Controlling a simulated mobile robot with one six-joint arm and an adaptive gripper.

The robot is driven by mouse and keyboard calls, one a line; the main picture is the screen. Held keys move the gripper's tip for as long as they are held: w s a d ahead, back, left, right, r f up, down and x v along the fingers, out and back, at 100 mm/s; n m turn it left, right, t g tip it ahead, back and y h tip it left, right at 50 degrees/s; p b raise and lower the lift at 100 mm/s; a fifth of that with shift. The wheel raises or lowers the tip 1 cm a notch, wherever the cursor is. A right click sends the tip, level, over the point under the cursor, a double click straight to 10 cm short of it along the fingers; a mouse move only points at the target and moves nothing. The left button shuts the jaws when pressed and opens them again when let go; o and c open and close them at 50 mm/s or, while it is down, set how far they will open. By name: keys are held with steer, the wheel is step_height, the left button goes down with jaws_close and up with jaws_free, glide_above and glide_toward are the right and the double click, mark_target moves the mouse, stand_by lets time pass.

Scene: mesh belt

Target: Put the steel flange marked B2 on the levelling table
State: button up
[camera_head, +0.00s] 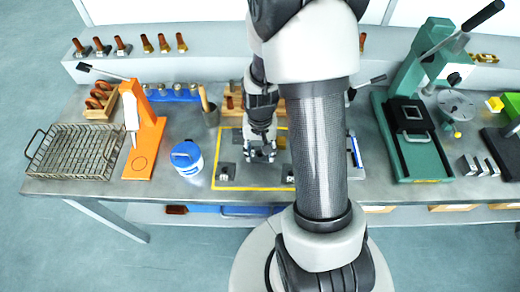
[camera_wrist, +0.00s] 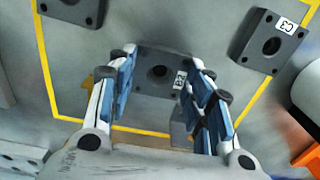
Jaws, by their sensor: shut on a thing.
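My gripper (camera_head: 262,155) is over the yellow-outlined area on the bench. In the wrist view its blue-padded fingers (camera_wrist: 165,85) are shut on a dark square flange (camera_wrist: 150,88) with a round centre hole. A small white label shows on that flange, its mark too small and turned to read surely. Whether the flange is lifted off the surface I cannot tell. A second flange marked C3 (camera_wrist: 270,42) lies at the upper right, and another (camera_wrist: 72,10) is cut off at the upper left. A round grey plate (camera_head: 456,104), perhaps the levelling table, stands at the right.
A green press (camera_head: 415,150) stands between my arm and the round plate. A blue-and-white tub (camera_head: 187,158), an orange stand (camera_head: 145,135) and a wire mesh basket (camera_head: 72,152) are to the left. Several steel blocks (camera_head: 478,166) lie in front of the round plate.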

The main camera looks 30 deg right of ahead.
steer(key=o, duration=1.3)
steer(key=shift+r, duration=0.1)
